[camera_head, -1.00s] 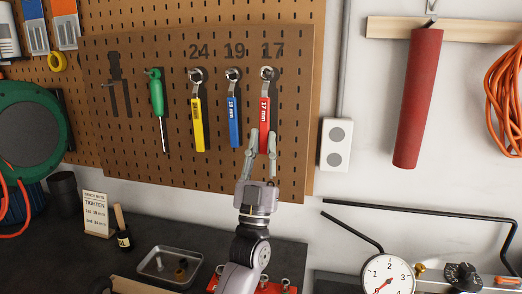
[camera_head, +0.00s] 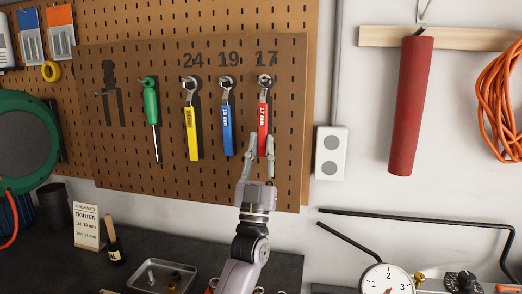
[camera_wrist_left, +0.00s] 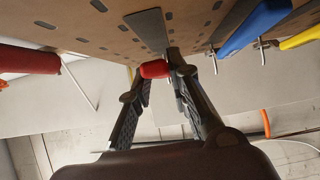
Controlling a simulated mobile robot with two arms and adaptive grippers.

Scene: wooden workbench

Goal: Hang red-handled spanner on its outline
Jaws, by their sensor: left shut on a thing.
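The red-handled spanner (camera_head: 262,118) is upright at the pegboard (camera_head: 180,185) under the number 17, its head over a peg at the top. Its dark outline shows just to its right. My left gripper (camera_head: 256,150) is shut on the lower end of the red handle, from below. In the left wrist view the red handle end (camera_wrist_left: 154,69) sits between the fingertips, beside a dark outline strip on the board. Whether the head rests on the peg is too small to tell. My right gripper is not in view.
The blue spanner (camera_head: 227,130) and yellow spanner (camera_head: 193,133) hang to the left under 19 and 24. A green screwdriver (camera_head: 152,112) hangs further left. A white socket box (camera_head: 330,152) and a red roll (camera_head: 410,105) are on the right wall.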

